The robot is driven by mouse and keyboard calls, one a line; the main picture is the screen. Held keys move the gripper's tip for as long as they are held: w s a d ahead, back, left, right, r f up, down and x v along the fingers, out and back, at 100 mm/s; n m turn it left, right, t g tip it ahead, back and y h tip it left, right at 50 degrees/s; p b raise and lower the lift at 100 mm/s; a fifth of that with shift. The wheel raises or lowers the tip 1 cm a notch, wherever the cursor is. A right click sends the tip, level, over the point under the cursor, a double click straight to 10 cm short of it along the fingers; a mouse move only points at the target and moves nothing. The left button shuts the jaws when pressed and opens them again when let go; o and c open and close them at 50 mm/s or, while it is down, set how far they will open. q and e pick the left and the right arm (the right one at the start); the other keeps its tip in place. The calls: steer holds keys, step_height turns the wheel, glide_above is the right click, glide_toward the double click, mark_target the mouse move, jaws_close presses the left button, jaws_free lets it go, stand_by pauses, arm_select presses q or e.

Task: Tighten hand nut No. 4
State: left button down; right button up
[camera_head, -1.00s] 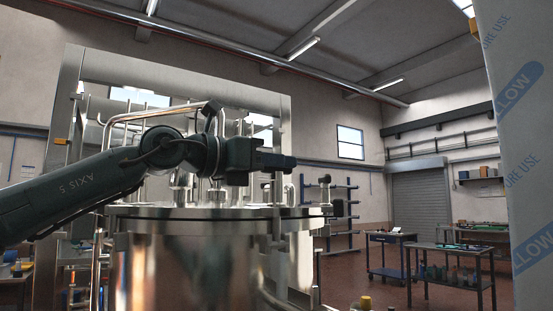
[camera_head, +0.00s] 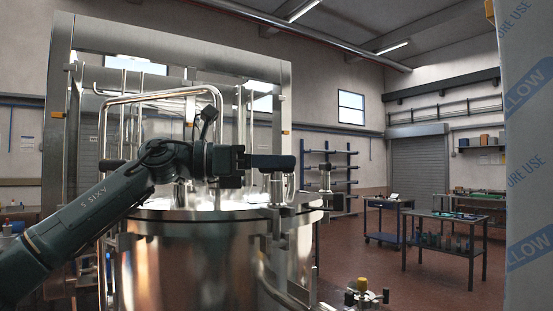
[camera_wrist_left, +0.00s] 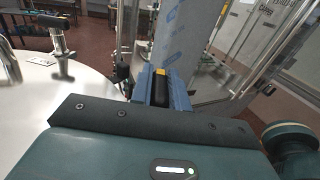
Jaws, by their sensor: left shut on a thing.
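My left gripper (camera_head: 283,162) is at the front right rim of the round steel vessel (camera_head: 205,265), just above an upright bolt (camera_head: 277,190). In the left wrist view its blue fingers (camera_wrist_left: 161,88) are shut on a dark piece with a yellow top, which appears to be a hand nut (camera_wrist_left: 158,91); no number is readable. Another hand nut with a dark handle (camera_head: 325,170) stands on the rim to the right, apart from the gripper. A T-handled nut (camera_wrist_left: 61,47) also shows at the left in the wrist view. My right gripper is not in view.
A bent steel pipe (camera_head: 160,97) and a steel frame (camera_head: 170,55) rise behind the vessel. A film-wrapped column (camera_head: 530,150) stands at far right. A yellow-topped fitting (camera_head: 362,285) sits low right. Work tables (camera_head: 445,216) stand beyond on open floor.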

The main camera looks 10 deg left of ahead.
arm_select(q)
steer(key=c, duration=1.3)
jaws_free()
steer(key=shift+c, duration=0.2)
steer(key=shift+r, duration=0.15)
step_height(320, 180, up, 10)
steer(key=shift+f, duration=0.1)
